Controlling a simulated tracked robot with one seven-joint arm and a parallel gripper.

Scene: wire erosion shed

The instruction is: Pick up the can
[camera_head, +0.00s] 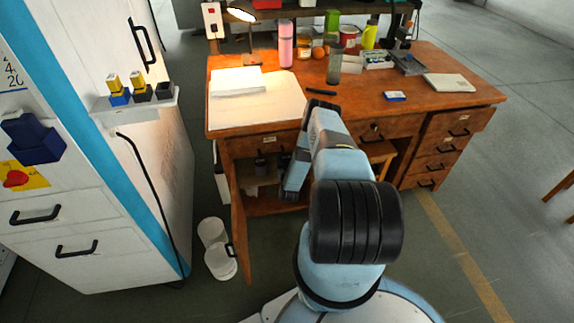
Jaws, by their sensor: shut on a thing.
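My arm rises from the bottom middle and folds down at the desk's front edge, its last visible blue link hanging before the open cupboard. My gripper's fingers do not show; the arm hides them, and I cannot see what they hold. A red can-like tin with a pale label (348,34) stands at the back of the wooden desk (440,65). A grey-green cylinder (334,67) stands upright nearer the middle. I cannot tell which one is the task's can.
The cupboard door (239,225) stands open toward me, with white tubs (221,262) beside it. A pink bottle (286,45), a lamp (243,14) and papers (237,81) are on the desk. A white cabinet (150,190) stands left. The floor at right is largely clear.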

